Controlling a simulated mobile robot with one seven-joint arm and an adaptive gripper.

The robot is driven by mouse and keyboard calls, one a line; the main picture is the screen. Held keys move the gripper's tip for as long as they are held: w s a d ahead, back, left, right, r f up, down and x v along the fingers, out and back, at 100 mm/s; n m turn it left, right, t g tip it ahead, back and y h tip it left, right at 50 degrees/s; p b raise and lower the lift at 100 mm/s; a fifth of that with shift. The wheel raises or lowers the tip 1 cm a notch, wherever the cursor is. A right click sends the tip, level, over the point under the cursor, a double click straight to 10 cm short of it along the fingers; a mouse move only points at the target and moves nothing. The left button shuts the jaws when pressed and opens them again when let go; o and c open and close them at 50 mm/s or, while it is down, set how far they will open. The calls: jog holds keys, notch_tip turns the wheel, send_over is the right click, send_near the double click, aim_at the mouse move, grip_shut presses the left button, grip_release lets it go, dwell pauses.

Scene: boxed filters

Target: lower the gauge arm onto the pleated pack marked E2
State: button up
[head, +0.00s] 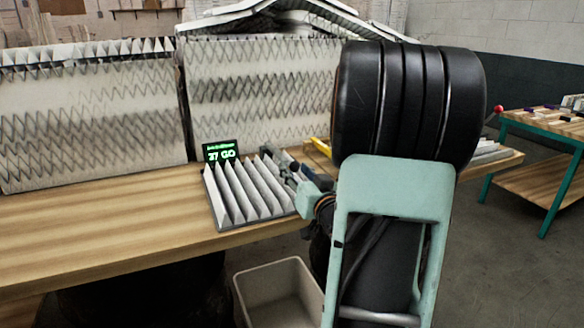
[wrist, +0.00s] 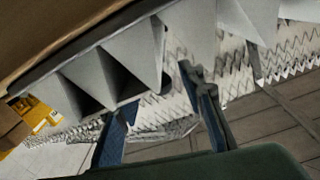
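A pleated pack (head: 245,192) with white folds in a dark frame lies on the wooden bench. I cannot read a mark E2 on it. A small dark display (head: 221,151) with green text, seemingly ending in "GO", stands at its back edge. My gripper (head: 280,168) is at the pack's right end, partly hidden by my arm. In the wrist view, my gripper (wrist: 155,100) has its two blue fingers apart, close under white folds (wrist: 130,58); contact cannot be told. I cannot make out the gauge arm separately from the gripper.
Large pleated panels (head: 85,125) stand along the back of the bench (head: 100,225). A grey bin (head: 276,292) is on the floor below. A teal-framed table (head: 545,130) with small items stands at the right. The bench's left front is clear.

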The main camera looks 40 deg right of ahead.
jog(key=shift+x, duration=1.65)
jog(key=shift+c, duration=0.2)
jog(key=shift+s, duration=0.1)
grip_shut()
